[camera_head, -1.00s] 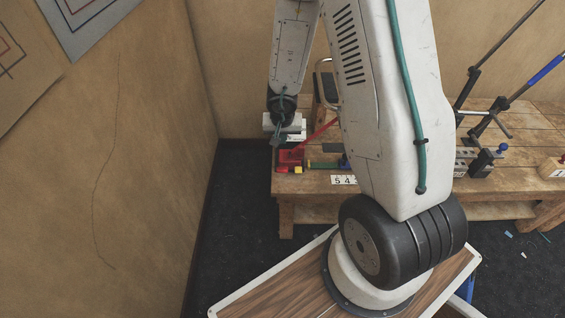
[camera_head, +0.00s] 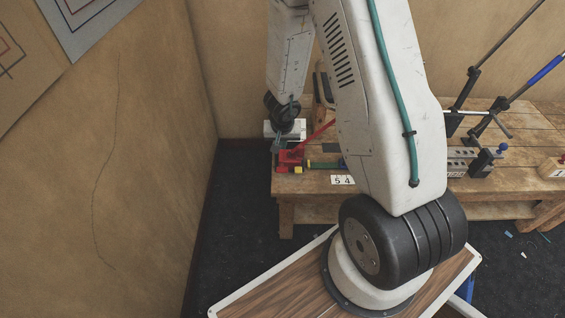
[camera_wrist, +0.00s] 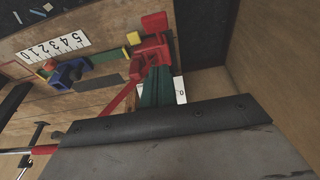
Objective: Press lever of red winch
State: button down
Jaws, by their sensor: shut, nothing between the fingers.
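The red winch (camera_head: 288,158) sits at the left end of the wooden workbench, near its front edge. Its red lever (camera_head: 321,131) slants up to the right. My gripper (camera_head: 278,145) has teal fingers, shut and empty, just above or beside the winch's left part; contact cannot be told. In the wrist view, the shut fingers (camera_wrist: 153,92) point at the red winch body (camera_wrist: 150,48). The lever (camera_wrist: 118,98) runs left of the fingers and passes out of sight behind my gripper's dark body.
A green bar (camera_head: 323,164) with a yellow block (camera_head: 298,170) extends right from the winch. Blue parts (camera_wrist: 70,74) and a number strip (camera_wrist: 54,45) lie along it. The wall (camera_head: 130,170) stands close on the left.

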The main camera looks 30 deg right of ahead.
aim_at(282, 167)
jog(key=shift+x, duration=1.95)
notch_tip(282, 167, down, 3)
jog(key=shift+f, duration=0.1)
jog(key=shift+s+a+f, duration=0.2)
jog(key=shift+s+f, duration=0.1)
jog(key=shift+f, duration=0.35)
jog(key=shift+s+a+f, duration=0.2)
jog(key=shift+s+f, duration=0.1)
jog(key=shift+f, duration=0.3)
